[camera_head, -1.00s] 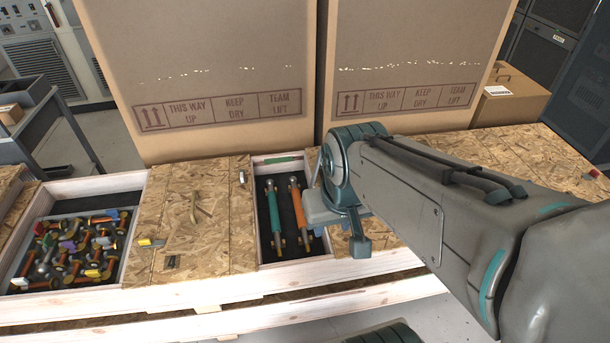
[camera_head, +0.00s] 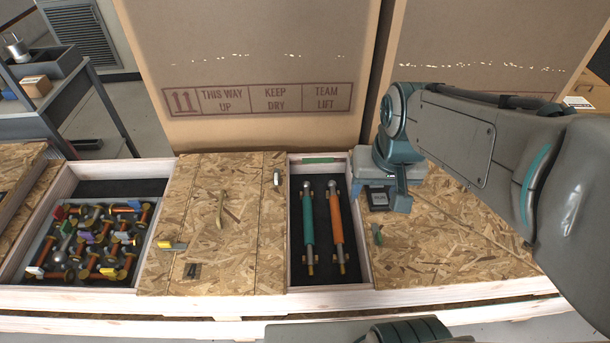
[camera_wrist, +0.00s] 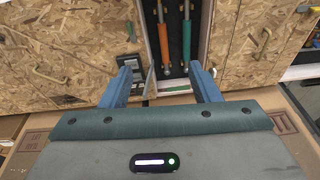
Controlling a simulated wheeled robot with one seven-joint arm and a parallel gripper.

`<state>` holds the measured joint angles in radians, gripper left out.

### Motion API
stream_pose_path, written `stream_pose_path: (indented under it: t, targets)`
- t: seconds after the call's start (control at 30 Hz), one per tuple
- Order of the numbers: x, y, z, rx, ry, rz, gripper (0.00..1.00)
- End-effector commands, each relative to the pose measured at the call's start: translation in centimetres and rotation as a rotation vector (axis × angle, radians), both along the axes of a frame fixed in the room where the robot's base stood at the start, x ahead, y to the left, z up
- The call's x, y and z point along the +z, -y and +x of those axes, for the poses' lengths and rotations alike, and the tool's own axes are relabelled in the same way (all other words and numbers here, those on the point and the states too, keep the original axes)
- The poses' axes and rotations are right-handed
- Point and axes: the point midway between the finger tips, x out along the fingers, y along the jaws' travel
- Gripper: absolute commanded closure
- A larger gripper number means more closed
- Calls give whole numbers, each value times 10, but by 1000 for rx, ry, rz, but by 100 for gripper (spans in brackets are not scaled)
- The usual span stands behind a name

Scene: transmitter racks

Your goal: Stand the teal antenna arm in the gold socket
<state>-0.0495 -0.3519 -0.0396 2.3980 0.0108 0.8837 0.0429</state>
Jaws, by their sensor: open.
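The teal antenna arm (camera_head: 308,222) lies in a narrow dark-lined bay of the wooden crate, its silver ball end at the far side. It also shows in the wrist view (camera_wrist: 186,42). My gripper (camera_head: 392,202) is right of the bay, above the chipboard lid, apart from the teal arm. In the wrist view its two blue fingers (camera_wrist: 160,80) are spread with nothing held between them. An orange arm (camera_head: 337,228) lies parallel, just right of the teal one. I cannot pick out a gold socket for certain.
A bay at left holds a tray (camera_head: 38,268) of jumbled small coloured parts. Small loose items lie on the chipboard lid (camera_head: 230,255). Tall cardboard boxes (camera_head: 260,50) stand close behind the bays. A grey cart (camera_head: 70,78) stands at the upper left.

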Motion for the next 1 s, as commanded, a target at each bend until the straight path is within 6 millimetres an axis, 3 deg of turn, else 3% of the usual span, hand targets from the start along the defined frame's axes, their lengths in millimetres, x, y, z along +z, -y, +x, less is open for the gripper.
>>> stream_pose_path:
  t: [0.03,0.27,0.6,0.8,1.0]
  targets:
    - [-24,-6,17,9,-21,9,44]
    - [-91,-38,92,33,-92,30,44]
    - [-222,-82,187,35,-180,4,44]
    - [-275,-101,216,40,-205,-20,44]
    - [-299,-106,224,41,-212,-30,44]
